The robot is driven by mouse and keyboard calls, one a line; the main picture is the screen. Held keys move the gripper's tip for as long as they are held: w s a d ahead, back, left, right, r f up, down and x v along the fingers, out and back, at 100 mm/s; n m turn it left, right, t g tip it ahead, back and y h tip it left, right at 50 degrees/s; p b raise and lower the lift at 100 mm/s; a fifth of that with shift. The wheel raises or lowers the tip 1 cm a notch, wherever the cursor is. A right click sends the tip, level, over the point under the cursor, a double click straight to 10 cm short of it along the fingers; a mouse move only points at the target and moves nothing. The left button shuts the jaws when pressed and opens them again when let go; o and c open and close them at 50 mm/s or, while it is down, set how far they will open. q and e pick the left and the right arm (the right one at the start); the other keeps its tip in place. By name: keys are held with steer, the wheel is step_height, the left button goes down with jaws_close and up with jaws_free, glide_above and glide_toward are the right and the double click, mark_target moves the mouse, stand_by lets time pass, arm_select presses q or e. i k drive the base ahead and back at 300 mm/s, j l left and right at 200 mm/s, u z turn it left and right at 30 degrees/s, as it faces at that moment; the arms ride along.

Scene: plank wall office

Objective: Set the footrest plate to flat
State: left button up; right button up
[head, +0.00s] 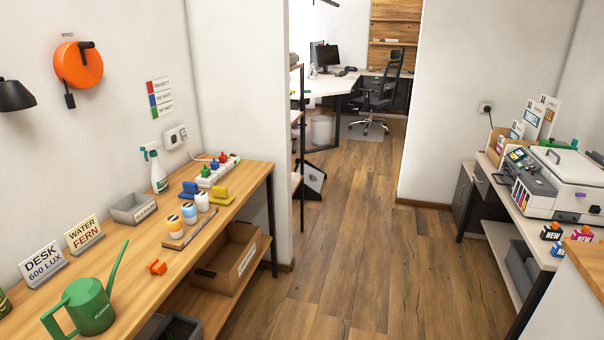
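I cannot make out a footrest plate for certain. A far white desk (325,86) stands in the back room, with a black office chair (379,95) on a mat beside it. The floor under that desk is small and dark in the head view, and the shelf partly covers it. A tilted black and white object (313,181) stands on the floor by the shelf, and I cannot tell what it is. Neither of my grippers is in view.
A wooden bench (137,252) with a green watering can (90,305) runs along the left. A printer (548,180) stands on the right counter. A black-framed shelf (301,140) stands by the opening. The plank floor (365,230) between them is clear.

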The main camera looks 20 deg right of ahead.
mark_target(313, 179)
steer(key=z, duration=0.2)
steer(key=i+l+z, duration=0.15)
steer(key=i+z, duration=0.5)
steer(key=i, duration=7.2)
steer(key=i+u, duration=0.2)
steer(key=u, duration=0.2)
steer(key=i+l+u, duration=0.2)
steer(key=u, duration=0.2)
steer(key=i+l+u, duration=0.15)
steer(key=u, duration=0.25)
steer(key=i+l+u, duration=0.15)
steer(key=u, duration=0.25)
steer(key=l, duration=0.1)
